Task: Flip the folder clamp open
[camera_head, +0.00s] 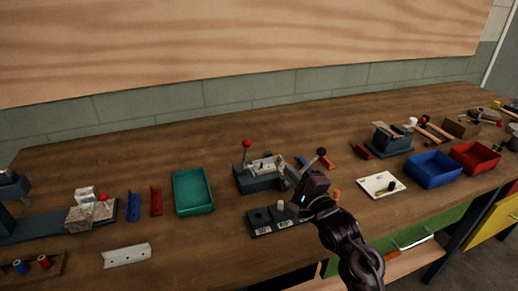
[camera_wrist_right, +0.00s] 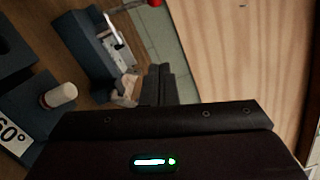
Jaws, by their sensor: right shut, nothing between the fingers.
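The folder (camera_head: 258,182) is a dark blue-grey bench device with a pale metal top, at the middle of the bench. A lever with a red knob (camera_head: 247,143) stands up at its left end. A second lever with a dark knob (camera_head: 321,152) leans up to the right at its right end. My right gripper (camera_head: 299,184) is shut and empty, close to the folder's right end and partly covering it. In the right wrist view the folder (camera_wrist_right: 88,48) lies left of the dark fingers, with a red knob (camera_wrist_right: 155,3) at the top edge. I cannot tell whether the fingers touch it.
A dark angle block (camera_head: 262,222) with a pale peg stands in front of the folder. A green tray (camera_head: 192,190) is to the left. A white plate (camera_head: 381,185), blue bin (camera_head: 433,169) and red bin (camera_head: 474,158) are to the right. A wall with a wooden panel (camera_head: 220,45) stands behind.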

